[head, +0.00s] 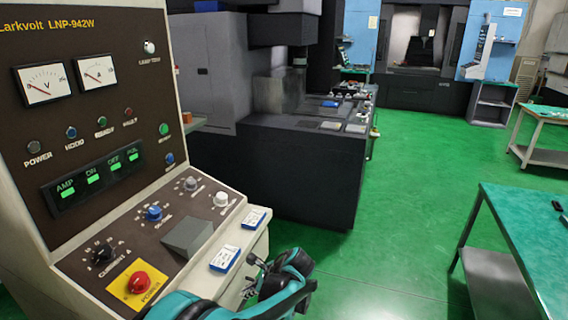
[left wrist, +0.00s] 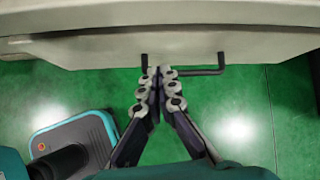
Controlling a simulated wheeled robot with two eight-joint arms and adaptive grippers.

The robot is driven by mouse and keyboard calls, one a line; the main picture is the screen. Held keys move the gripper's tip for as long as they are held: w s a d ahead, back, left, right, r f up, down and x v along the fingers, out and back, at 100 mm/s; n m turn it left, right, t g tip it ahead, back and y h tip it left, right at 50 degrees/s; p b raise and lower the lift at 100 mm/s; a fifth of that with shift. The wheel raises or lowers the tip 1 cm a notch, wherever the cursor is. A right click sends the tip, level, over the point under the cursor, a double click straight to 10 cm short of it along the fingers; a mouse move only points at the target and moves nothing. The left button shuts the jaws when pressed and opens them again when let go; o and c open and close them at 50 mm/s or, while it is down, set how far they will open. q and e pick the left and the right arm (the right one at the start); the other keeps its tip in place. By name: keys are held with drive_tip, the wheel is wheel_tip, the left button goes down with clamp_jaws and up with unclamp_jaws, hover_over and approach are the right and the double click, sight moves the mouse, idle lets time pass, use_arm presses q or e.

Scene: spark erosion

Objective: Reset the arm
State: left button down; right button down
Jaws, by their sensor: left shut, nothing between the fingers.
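My left arm (head: 290,285), teal and black, comes in at the bottom of the head view, beside the front ledge of the control console (head: 120,215). Its gripper (head: 252,272) is near the ledge's right end, beside the blue-and-white cards. In the left wrist view the left gripper (left wrist: 156,78) has its fingers together with nothing between them. The tips point at the console's pale lower edge (left wrist: 190,40), close to a dark bent bar (left wrist: 208,71). I cannot tell whether they touch it. My right gripper is not in view.
The console carries a red button (head: 138,283) on a yellow plate and several knobs. Two blue-and-white cards (head: 225,258) (head: 254,219) lie on its ledge. A dark machine (head: 300,165) stands behind. A teal-topped table (head: 525,235) is at right. Green floor lies open between.

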use_arm(q)
drive_tip(key=s+a+r+n+t+h, duration=0.1)
drive_tip(key=s+a+r+n+h, duration=0.4)
drive_tip(key=s+r+n, duration=0.5)
drive_tip(key=s+a+n+t+h, duration=0.1)
drive_tip(key=s+n+t+h, duration=0.1)
drive_tip(key=s+n, duration=0.7)
drive_tip(key=shift+s+f+n+t, duration=0.4)
drive_tip(key=shift+s+f, duration=0.05)
drive_tip(key=shift+s, duration=2.25)
drive_tip(key=shift+a, duration=0.1)
